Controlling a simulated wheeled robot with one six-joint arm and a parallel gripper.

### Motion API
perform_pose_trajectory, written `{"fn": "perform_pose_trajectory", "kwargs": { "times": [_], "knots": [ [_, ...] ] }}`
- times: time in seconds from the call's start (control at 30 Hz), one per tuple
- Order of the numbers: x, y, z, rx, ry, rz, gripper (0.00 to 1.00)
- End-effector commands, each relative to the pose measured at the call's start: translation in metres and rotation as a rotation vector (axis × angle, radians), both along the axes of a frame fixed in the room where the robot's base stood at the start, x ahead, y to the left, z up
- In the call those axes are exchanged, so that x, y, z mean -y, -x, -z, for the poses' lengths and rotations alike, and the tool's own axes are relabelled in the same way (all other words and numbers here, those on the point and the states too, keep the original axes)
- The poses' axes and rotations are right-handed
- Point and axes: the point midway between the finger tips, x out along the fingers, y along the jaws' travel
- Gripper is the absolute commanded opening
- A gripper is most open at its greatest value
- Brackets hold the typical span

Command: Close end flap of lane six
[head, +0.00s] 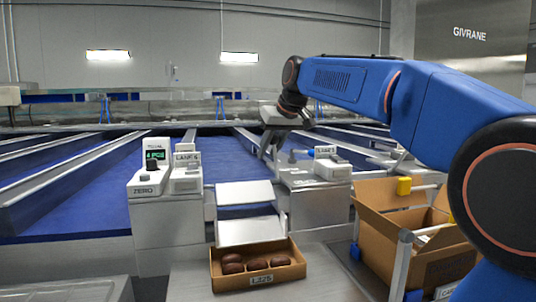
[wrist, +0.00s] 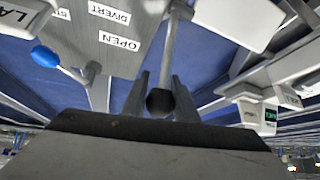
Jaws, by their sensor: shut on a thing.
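My gripper (head: 266,150) reaches down over the lane end, between two pale consoles. In the wrist view its two dark fingers (wrist: 160,98) are shut on a round dark knob (wrist: 159,103), which seems to sit at the end of a grey rod (wrist: 166,45). A plate (wrist: 110,58) beside it carries the labels OPEN and DIVERT. The left console (head: 187,178) has a sign that seems to read LANE 6. Below my gripper, a white upper panel (head: 245,193) and a lower sloped panel (head: 249,231) form the lane's outlet. Whether the held knob belongs to the flap is unclear.
A larger cardboard box (head: 385,220) stands right. A blue-knobbed lever (wrist: 45,55) is near my gripper in the wrist view. A scale-like unit (head: 147,180) stands left. Blue lanes (head: 75,195) run behind.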

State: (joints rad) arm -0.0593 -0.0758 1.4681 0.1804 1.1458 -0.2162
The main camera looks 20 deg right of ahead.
Motion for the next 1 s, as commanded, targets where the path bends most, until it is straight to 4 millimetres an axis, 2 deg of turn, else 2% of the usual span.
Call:
{"fn": "perform_pose_trajectory", "kwargs": {
  "times": [0.03,0.5,0.8,1.0],
  "knots": [
    [0.0,0.007,-0.004,0.042,0.0,0.0,0.0],
    [0.0,0.043,-0.02,0.433,0.001,0.0,0.0],
    [0.0,0.059,-0.023,0.591,0.001,0.0,0.0],
    [0.0,0.069,-0.024,0.586,0.0,0.0,0.0]
  ]
}}
